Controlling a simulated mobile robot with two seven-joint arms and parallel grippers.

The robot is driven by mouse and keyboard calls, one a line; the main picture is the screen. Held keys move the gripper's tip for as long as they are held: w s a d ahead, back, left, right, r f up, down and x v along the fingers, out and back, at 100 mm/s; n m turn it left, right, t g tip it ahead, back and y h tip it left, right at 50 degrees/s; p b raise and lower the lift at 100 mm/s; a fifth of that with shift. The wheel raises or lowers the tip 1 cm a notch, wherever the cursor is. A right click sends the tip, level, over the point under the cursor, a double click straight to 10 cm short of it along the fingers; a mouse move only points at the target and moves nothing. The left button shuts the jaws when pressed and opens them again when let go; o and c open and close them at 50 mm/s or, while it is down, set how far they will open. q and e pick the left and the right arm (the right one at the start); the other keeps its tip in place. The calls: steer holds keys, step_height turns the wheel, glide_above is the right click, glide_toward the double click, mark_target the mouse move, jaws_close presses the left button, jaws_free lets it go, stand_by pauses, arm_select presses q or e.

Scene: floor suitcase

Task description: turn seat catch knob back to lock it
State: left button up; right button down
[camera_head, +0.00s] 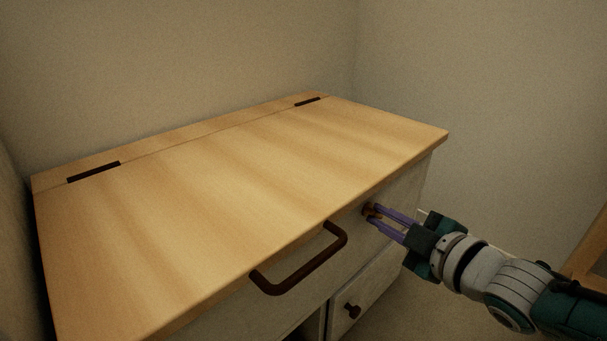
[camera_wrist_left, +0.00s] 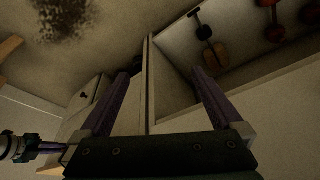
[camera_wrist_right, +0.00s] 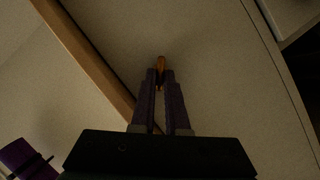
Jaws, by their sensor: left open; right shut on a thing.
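The seat catch knob (camera_wrist_right: 161,62) is a small orange-brown piece on the pale front panel of the wooden-topped seat chest (camera_head: 200,200). In the head view the knob (camera_head: 368,208) sits just below the seat's front edge, right of the dark handle (camera_head: 300,267). My right gripper (camera_head: 371,212) is shut on the knob, which its purple fingers partly hide. In the right wrist view the fingertips (camera_wrist_right: 161,75) close around it. The seat lid lies closed. My left gripper (camera_wrist_left: 162,75) is open and empty in its wrist view, and is outside the head view.
A small drawer knob (camera_head: 352,311) is on the front below the handle. The left wrist view shows an open compartment with several dark red and brown things (camera_wrist_left: 218,55). Walls stand behind and right of the chest. A wooden piece (camera_head: 590,245) is at the right edge.

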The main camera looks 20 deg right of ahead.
steer(key=shift+d+r+m+g+y+p, duration=0.15)
steer(key=shift+m+g+y+p, duration=0.15)
steer(key=shift+m+p, duration=0.3)
steer(key=m+y, duration=0.1)
steer(key=m+g+y, duration=0.1)
steer(key=m, duration=0.1)
steer(key=shift+w+d+m, duration=0.15)
steer(key=shift+d+m, duration=0.05)
steer(key=shift+m, duration=0.1)
steer(key=shift+d+m+g+y+b, duration=0.1)
steer(key=shift+m+g+y+b, duration=0.4)
steer(key=shift+m, duration=0.4)
steer(key=c, duration=0.9)
jaws_free()
